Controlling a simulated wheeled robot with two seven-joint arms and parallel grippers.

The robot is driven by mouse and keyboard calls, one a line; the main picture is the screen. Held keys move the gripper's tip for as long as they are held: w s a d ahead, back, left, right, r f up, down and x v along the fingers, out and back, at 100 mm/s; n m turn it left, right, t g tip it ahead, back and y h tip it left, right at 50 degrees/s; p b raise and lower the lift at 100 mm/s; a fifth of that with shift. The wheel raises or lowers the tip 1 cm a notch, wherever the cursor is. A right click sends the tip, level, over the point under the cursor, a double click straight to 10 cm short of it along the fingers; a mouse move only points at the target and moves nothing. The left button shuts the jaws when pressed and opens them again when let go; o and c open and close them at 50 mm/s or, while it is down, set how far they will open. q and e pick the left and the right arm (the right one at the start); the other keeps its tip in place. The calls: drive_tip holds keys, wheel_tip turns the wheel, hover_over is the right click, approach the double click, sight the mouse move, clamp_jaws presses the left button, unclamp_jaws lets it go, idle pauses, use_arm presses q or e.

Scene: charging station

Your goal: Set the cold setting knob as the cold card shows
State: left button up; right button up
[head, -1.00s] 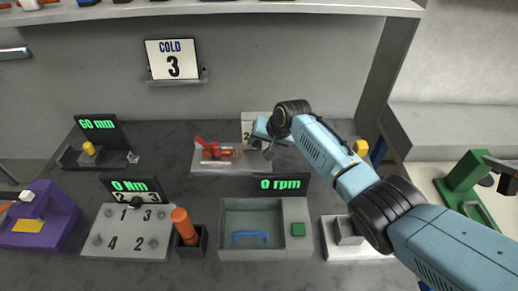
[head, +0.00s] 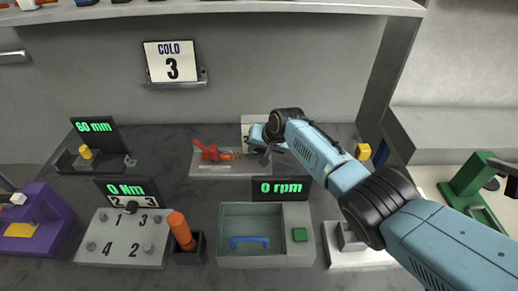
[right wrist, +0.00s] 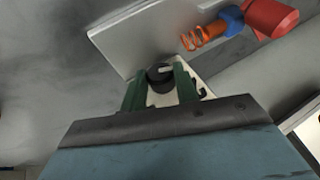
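The cold card (head: 172,62) stands on a small wall shelf and shows COLD and a large 3. The cold setting knob (right wrist: 160,72) is black and round with a pale pointer mark, in the right wrist view. My left gripper is not in view.
A silver plate with a red, blue and orange spring part (right wrist: 210,30) lies close beside the knob. In front are a 0 rpm display (head: 281,188), a grey tray (head: 262,211) and a numbered block (head: 120,240). A yellow knob (head: 362,151) stands to the right.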

drive_tip(key=shift+c, duration=0.8)
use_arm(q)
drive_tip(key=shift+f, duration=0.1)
use_arm(e)
drive_tip(key=shift+y, duration=0.3)
drive_tip(key=shift+d+f+m+y+b, duration=0.2)
drive_tip(key=shift+m+y+b, duration=0.15)
drive_tip(key=shift+y, duration=0.25)
drive_tip(key=y+b, duration=0.2)
drive_tip(key=shift+d+f+m+y+b, duration=0.1)
drive_tip(key=shift+f+m+y+b, duration=0.15)
drive_tip(key=shift+y+b, duration=0.1)
drive_tip(key=shift+d+t+y+b, duration=0.1)
drive_tip(key=shift+t+y+b, duration=0.2)
drive_tip(key=shift+y+b, duration=0.7)
drive_tip(key=shift+b, duration=0.35)
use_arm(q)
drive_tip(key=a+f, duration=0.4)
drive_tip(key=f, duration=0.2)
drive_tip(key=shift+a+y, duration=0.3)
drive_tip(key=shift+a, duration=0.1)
use_arm(e)
drive_tip(key=shift+r, duration=0.1)
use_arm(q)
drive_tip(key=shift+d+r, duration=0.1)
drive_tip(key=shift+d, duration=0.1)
